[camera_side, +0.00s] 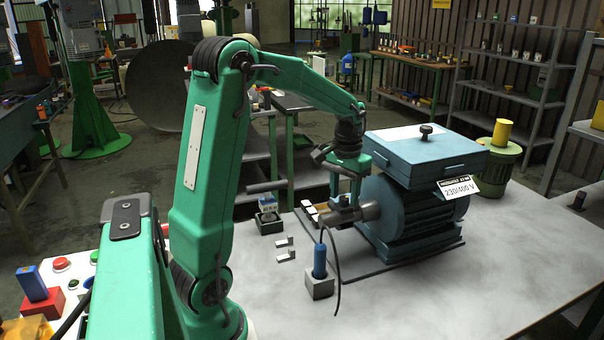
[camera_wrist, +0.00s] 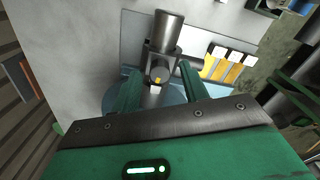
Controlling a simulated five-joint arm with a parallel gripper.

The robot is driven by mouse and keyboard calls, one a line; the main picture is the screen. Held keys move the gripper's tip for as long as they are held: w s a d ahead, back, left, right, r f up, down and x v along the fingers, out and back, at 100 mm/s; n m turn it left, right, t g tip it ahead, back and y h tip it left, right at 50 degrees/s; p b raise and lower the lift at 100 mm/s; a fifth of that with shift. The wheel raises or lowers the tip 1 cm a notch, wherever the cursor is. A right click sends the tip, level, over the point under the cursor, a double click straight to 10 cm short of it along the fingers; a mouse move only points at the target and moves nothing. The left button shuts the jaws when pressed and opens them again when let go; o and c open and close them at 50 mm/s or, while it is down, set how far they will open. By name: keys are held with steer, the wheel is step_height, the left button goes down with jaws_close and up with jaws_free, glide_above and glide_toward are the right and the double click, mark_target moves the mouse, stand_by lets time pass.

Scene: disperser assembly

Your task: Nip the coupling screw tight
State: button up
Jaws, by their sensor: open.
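The coupling (camera_side: 345,212) is a grey metal sleeve on the shaft in front of the blue motor (camera_side: 400,215). I cannot tell for certain which detail is the screw. My gripper (camera_side: 347,190) points down over the coupling, its green fingers open. In the wrist view my gripper (camera_wrist: 160,82) has one finger on each side of the coupling. Whether the fingers touch it is unclear.
A blue-handled tool (camera_side: 319,262) stands in a grey block in front of the coupling. A dark cable hangs beside it. Small metal blocks (camera_side: 285,248) lie to the left. Yellow-and-white pieces (camera_wrist: 228,64) sit beside the coupling. The table's front right is clear.

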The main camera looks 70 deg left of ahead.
steer(key=shift+f, duration=0.3)
jaws_close()
